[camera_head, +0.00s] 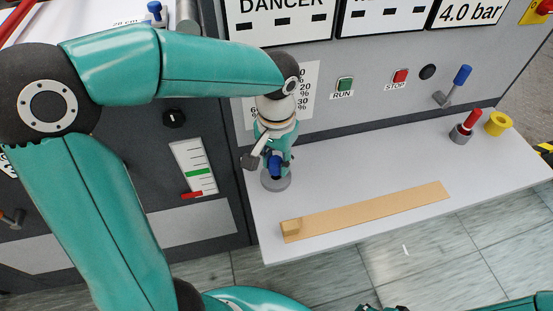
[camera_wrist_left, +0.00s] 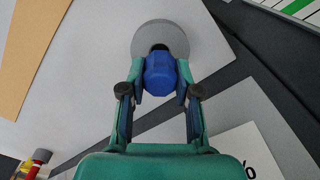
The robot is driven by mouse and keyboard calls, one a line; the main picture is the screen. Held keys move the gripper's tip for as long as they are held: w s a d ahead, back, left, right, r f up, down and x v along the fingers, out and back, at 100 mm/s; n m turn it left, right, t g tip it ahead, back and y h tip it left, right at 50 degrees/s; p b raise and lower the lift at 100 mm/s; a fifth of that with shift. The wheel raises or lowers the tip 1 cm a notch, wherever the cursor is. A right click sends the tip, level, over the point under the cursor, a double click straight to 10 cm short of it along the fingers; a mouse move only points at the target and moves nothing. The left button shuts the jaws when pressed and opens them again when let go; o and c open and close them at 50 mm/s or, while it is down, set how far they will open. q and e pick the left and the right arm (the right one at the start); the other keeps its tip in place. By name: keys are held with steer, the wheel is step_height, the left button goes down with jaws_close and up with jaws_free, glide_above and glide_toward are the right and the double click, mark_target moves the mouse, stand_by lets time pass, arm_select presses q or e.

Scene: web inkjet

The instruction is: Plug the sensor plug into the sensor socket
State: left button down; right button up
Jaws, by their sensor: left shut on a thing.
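A blue plug (camera_head: 275,165) is between the fingers of my left gripper (camera_head: 272,158), which is shut on it. In the left wrist view the blue plug (camera_wrist_left: 160,74) sits between the fingertips of the gripper (camera_wrist_left: 160,82). A round grey base (camera_head: 276,181) is below the plug on the shelf, and it also shows in the left wrist view (camera_wrist_left: 160,36). A dark part shows between plug and base, and I cannot tell whether the plug is seated in it. My right gripper is not clearly in view.
A grey shelf (camera_head: 370,170) holds a tan wooden strip (camera_head: 370,210), a red plug in a grey base (camera_head: 466,127) and a yellow ring (camera_head: 497,123). The panel behind has a green RUN button (camera_head: 344,84), a red STOP button (camera_head: 400,76) and a blue-tipped lever (camera_head: 461,76).

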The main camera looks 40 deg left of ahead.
mark_target(276, 159)
arm_select(q)
steer(key=shift+f+b, duration=0.85)
steer(key=shift+f, duration=0.25)
steer(key=c, duration=0.7)
jaws_free()
steer(key=shift+r, duration=0.1)
steer(key=shift+c, duration=0.2)
step_height(276, 159, up, 11)
steer(key=shift+r, duration=0.45)
